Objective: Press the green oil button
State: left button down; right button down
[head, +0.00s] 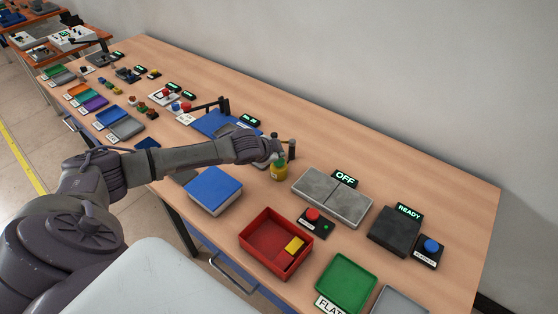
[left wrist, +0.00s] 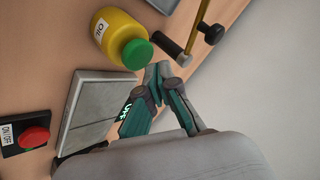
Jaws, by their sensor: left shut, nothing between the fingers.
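The oil bottle is a small yellow bottle (head: 279,172) standing on the table. It also shows in the left wrist view (left wrist: 112,30), with an "OIL" label and a round green button (left wrist: 137,54) on its top. My left gripper (head: 277,157) is at the top of the bottle and partly hides the green button in the head view. In the left wrist view its shut, empty fingers (left wrist: 159,71) are just beside the green button, on its right; I cannot tell whether they touch it. My right gripper is not in view.
A grey two-plate heater (head: 331,195) with an "OFF" display is beside the bottle. A red on/off button (head: 313,215) and a red tray (head: 262,253) with a yellow block are nearer. A dark post (head: 291,148) stands behind the bottle. A blue-topped box (head: 214,189) lies below my forearm.

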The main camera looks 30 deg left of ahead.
aim_at(278, 162)
pick_arm(q)
jog(key=shift+f, duration=0.15)
dwell(0.4)
jog(key=shift+f, duration=0.3)
jog(key=shift+f, duration=0.55)
dwell(0.7)
jog(key=shift+r, duration=0.1)
jog(key=shift+r+p, duration=0.85)
jog(key=shift+p, duration=0.05)
notch_tip(278, 162, up, 5)
jog(key=p, duration=0.5)
jog(key=shift+r, duration=0.1)
